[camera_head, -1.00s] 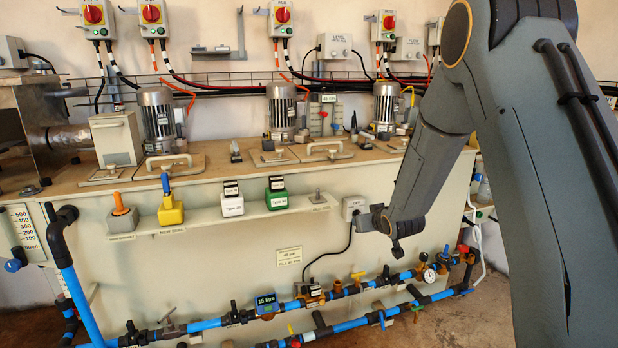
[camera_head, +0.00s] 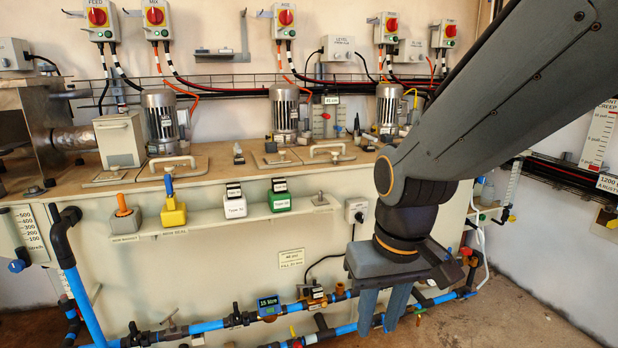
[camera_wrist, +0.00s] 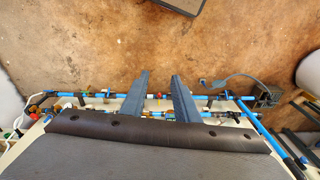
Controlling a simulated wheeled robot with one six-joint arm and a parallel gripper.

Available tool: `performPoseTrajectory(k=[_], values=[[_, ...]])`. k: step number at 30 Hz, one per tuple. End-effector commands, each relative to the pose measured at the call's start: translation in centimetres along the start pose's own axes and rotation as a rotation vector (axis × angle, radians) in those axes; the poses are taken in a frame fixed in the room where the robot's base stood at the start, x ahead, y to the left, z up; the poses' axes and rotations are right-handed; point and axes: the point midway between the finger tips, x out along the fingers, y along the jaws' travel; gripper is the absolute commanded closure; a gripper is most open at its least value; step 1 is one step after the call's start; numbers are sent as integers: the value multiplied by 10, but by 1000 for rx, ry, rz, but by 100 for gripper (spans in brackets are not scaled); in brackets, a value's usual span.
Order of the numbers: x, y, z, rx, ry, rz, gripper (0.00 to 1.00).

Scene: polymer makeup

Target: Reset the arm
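My gripper (camera_head: 384,309) points down in the head view, in front of the right part of the cream tank and above the blue pipes. Its two fingers stand apart with a gap between them. In the wrist view my gripper (camera_wrist: 160,76) also shows two separate fingers with nothing between them, over the brown floor. My arm (camera_head: 500,90) comes in from the upper right and bends down at the wrist. It hides part of the tank, the pipes and the wall.
Blue pipes (camera_head: 210,325) with valves run low along the cream tank (camera_head: 220,265). A shelf (camera_head: 200,226) holds a yellow container (camera_head: 173,212), a white one (camera_head: 234,207) and a green one (camera_head: 280,202). Motors (camera_head: 160,120) stand on the tank top. Floor (camera_head: 510,310) is clear at lower right.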

Motion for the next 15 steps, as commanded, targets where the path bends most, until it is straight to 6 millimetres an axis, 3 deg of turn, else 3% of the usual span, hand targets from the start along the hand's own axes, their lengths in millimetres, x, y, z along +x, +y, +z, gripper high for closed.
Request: performPoseTrajectory(k=[6, 15], values=[[-11, -13, 50, -12, -96, -27, 72], [-31, 3, 46, 37, -92, -10, 72]])
